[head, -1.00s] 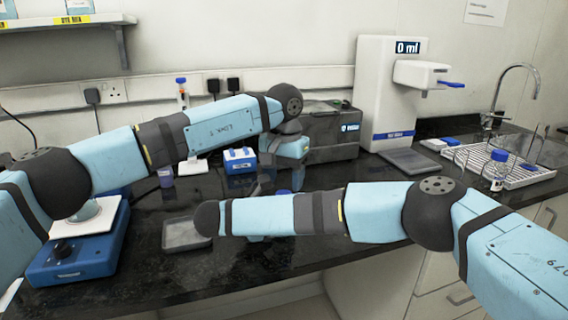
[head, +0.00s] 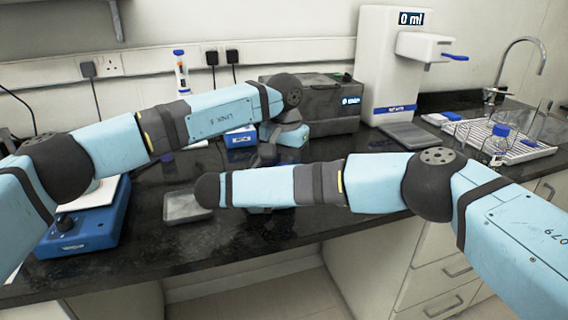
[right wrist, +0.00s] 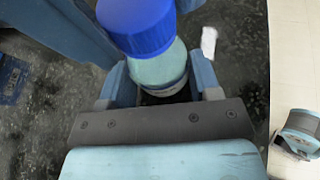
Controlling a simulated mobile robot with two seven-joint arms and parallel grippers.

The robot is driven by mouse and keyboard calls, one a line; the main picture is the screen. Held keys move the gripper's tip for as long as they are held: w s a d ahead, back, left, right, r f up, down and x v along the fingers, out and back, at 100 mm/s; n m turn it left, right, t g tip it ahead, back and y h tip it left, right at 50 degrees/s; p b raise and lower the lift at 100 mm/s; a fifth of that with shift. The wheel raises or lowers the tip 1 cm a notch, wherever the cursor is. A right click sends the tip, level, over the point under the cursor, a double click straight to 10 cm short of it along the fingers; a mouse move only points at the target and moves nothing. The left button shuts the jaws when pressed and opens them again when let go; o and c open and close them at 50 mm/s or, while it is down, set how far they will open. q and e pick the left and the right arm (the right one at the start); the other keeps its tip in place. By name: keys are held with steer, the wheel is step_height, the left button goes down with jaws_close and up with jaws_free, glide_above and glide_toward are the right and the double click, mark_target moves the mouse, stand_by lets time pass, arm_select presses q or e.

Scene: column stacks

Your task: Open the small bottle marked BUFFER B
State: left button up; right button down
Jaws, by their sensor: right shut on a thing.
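A small bottle (right wrist: 160,66) with a blue screw cap (right wrist: 139,25) fills the upper middle of the right wrist view. My right gripper (right wrist: 161,84) is shut on its body, below the cap, which is still on. No lettering on it shows, so I cannot read whether it is BUFFER B. In the head view, my right forearm hides that gripper and the bottle. My left gripper (head: 263,157) points down beyond my right forearm; its fingertips are hidden and their state is unclear.
A grey tray (head: 187,207) lies on the dark bench, with a blue stirrer plate (head: 75,235) to its left. A blue rack (head: 240,137) and a grey machine (head: 330,105) stand behind. A dispenser (head: 386,70), and a wire rack (head: 515,150) with another blue-capped bottle (head: 498,143), are at right.

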arm_select(q)
steer(key=n, duration=0.3)
steer(key=o, duration=1)
steer(key=shift+r, duration=0.15)
